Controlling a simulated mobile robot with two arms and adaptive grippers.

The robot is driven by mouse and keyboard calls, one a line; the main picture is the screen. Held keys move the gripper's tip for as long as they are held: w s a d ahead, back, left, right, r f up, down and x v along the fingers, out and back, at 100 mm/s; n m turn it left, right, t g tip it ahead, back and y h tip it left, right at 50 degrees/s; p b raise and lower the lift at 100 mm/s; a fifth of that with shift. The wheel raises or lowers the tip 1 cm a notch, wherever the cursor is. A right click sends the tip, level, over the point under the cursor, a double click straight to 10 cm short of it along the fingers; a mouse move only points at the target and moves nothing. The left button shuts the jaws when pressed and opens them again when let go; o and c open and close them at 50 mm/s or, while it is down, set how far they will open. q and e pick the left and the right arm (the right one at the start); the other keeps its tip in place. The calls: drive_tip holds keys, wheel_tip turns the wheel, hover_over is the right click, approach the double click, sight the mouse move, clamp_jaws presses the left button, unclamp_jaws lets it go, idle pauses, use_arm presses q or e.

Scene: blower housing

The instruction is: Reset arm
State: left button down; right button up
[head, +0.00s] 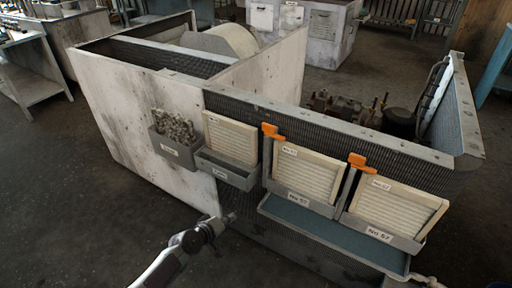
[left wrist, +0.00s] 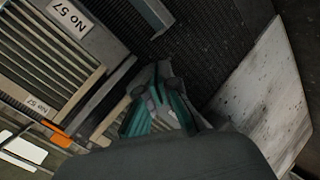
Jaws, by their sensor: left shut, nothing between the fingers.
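My left gripper (head: 230,217) is at the lower middle of the head view, in front of the blower housing's dark mesh side (head: 262,222). It is shut and empty, below the small grey bins and apart from the filter panels. In the left wrist view its teal-padded fingers (left wrist: 160,95) are together with nothing between them. My left arm reaches in from the bottom left.
Slatted panels stand in grey holders labelled No 57 (head: 312,203), with orange clips (head: 271,131) and a blue-floored tray (head: 330,232) below. Open floor (head: 60,200) lies left.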

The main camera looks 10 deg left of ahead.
use_arm(q)
drive_tip(key=shift+f, duration=0.1)
drive_tip(key=s+a+f+m+g+y+p, duration=0.15)
drive_tip(key=s+f+m+g, duration=0.25)
drive_tip(key=s+f, duration=1.1)
drive_tip(key=s+a+f+m+g+y, duration=0.25)
drive_tip(key=s+f, duration=0.75)
drive_tip(key=s, duration=0.8)
drive_tip(key=s+f+m+g, duration=0.2)
drive_tip(key=s, duration=0.7)
drive_tip(key=s+d+f+m+g, duration=0.1)
drive_tip(key=s+m+g, duration=0.1)
drive_tip(key=s, duration=0.7)
drive_tip(key=shift+d+f+y+p, duration=0.15)
drive_tip(key=shift+f+y+p, duration=0.25)
drive_tip(key=shift+m, duration=0.25)
